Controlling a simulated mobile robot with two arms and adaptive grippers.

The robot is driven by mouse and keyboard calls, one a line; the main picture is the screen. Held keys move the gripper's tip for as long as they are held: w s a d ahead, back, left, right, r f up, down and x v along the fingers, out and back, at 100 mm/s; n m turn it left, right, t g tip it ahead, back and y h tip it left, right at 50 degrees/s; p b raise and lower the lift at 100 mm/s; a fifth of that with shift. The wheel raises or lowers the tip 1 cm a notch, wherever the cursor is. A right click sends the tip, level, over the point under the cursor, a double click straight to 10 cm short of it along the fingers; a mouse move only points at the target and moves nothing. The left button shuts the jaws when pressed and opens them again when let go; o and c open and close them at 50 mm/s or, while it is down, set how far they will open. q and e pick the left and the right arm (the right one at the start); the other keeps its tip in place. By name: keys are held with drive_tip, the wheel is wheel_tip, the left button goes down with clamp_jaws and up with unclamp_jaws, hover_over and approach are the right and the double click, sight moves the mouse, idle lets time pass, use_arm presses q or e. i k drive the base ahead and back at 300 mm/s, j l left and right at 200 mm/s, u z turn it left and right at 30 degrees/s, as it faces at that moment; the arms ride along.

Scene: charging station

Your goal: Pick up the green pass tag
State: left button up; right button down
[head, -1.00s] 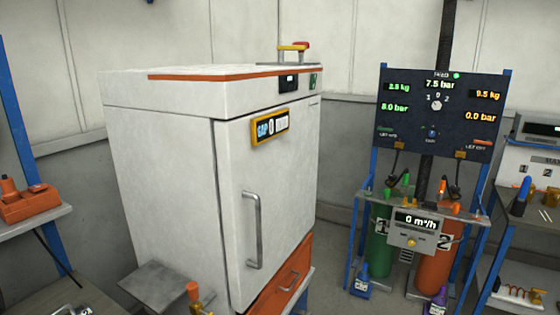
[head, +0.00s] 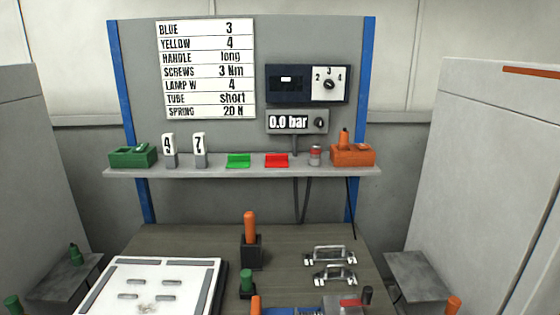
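A bright green flat piece (head: 238,161) with a raised back lies on the grey shelf (head: 340,171), left of a similar red piece (head: 276,160). I cannot tell whether it is the pass tag or a holder for one. A darker green box (head: 132,157) stands at the shelf's left end with something small on top. No other thing that is clearly a green tag shows. Neither of my grippers is in view.
Two white number blocks (head: 199,150) and an orange box (head: 352,154) stand on the shelf. The workbench (head: 180,240) below holds a white board (head: 150,287), an orange-handled tool (head: 250,227) and metal handles (head: 330,256). White cabinets (head: 480,150) flank the bench.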

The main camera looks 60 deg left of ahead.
sight(234, 160)
drive_tip(key=u, duration=2.15)
drive_tip(key=k+j, duration=0.1)
drive_tip(key=j+u, duration=0.1)
drive_tip(key=j, duration=0.2)
drive_tip(key=k, duration=0.05)
